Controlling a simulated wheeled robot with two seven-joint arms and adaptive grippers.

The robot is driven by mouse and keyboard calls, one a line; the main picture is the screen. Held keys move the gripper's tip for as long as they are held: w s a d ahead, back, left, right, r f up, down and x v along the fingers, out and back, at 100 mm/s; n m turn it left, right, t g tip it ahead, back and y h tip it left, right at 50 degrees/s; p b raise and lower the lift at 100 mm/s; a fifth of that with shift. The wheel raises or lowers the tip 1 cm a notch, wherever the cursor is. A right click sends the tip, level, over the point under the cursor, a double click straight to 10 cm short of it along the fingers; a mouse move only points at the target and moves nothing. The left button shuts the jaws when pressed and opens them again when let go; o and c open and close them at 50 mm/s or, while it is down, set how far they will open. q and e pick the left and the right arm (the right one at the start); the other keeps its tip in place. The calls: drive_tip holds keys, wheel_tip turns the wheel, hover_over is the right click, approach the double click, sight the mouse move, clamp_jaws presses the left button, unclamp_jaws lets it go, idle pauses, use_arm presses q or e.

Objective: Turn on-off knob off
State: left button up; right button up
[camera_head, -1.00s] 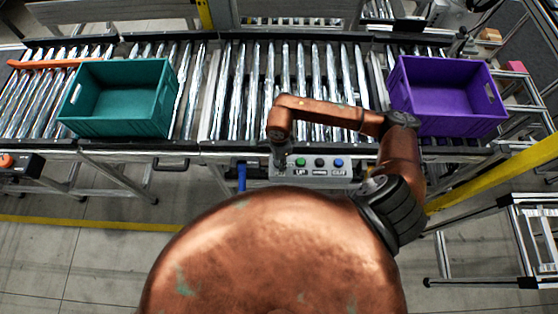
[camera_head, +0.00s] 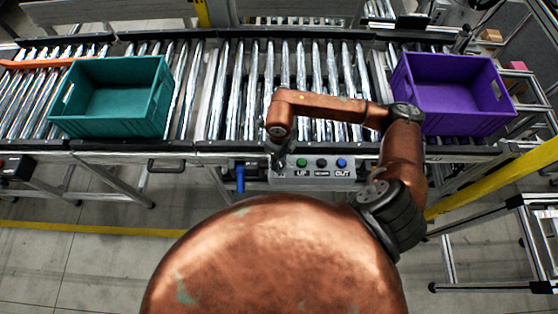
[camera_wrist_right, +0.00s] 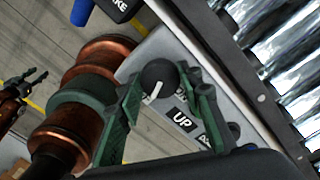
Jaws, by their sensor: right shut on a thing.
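The knob (camera_wrist_right: 158,76) is round and black with a white pointer line, on a grey control panel (camera_head: 312,174). In the right wrist view the line points down and slightly left. My right gripper (camera_wrist_right: 165,80) has its green fingers on either side of the knob and is shut on it.
Green, black and blue buttons (camera_head: 322,162) sit right of the knob, with UP and OUT labels. A roller conveyor (camera_head: 225,95) runs behind the panel, bearing a teal crate (camera_head: 112,128) and a purple crate (camera_head: 455,122). A blue handle (camera_head: 240,177) hangs left of the panel.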

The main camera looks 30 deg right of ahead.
drive_tip(key=shift+m+b, duration=0.45)
drive_tip(key=shift+m, duration=1.75)
drive_tip(key=o, duration=1.2)
drive_tip(key=shift+c, duration=0.2)
drive_tip(key=shift+r, duration=0.1)
wheel_tip(320, 180, up, 12)
